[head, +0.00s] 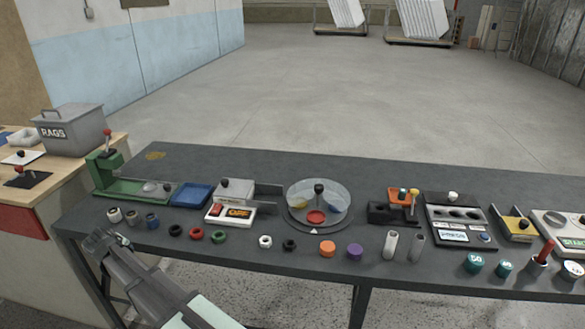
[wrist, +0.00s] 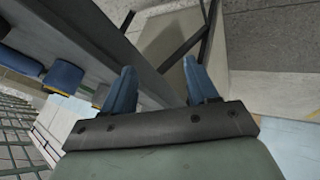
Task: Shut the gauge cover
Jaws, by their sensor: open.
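No part in view is clearly marked as the gauge cover, and I cannot tell for certain which one it is or how far open it stands. One hinged-looking candidate is the grey plate with a black knob (head: 237,190) above the OFF box on the bench. Another is the clear round cover (head: 338,197) with a black knob on the round unit at mid-bench. My gripper (head: 97,239) is open and empty at the bench's front left edge, apart from both. In the wrist view its two blue fingers (wrist: 160,88) are spread with nothing between them.
The dark bench (head: 285,160) carries a green lever press (head: 130,186), a blue tray (head: 192,195) and a slotted panel (head: 460,215). Several small caps and cylinders line its front edge. A side table with a RAGS bin (head: 72,132) stands at left.

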